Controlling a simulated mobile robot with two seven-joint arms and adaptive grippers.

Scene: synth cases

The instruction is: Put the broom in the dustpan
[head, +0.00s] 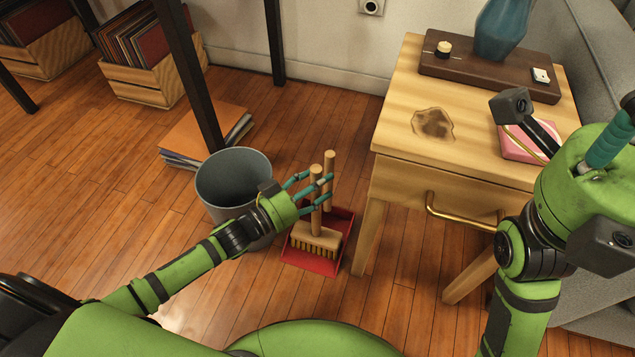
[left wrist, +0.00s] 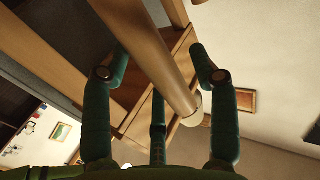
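The broom is a small hand brush with a wooden handle and a wooden block with dark bristles (head: 316,238). It stands upright, its head over the red dustpan (head: 308,261) on the floor; whether it rests on the pan I cannot tell. The dustpan's wooden handle (head: 329,165) rises just behind. My left gripper (head: 318,190) is around the broom handle. In the left wrist view the handle (left wrist: 150,50) runs between spread teal fingers (left wrist: 160,65), with a gap at the right finger. My right gripper (head: 607,145) shows only partly at the right edge.
A grey bin (head: 234,178) stands just left of the broom. A wooden side table (head: 400,150) with a brass handle stands close on the right. Records (head: 205,135) lie behind the bin, beside a dark table leg. Floor is open at the left.

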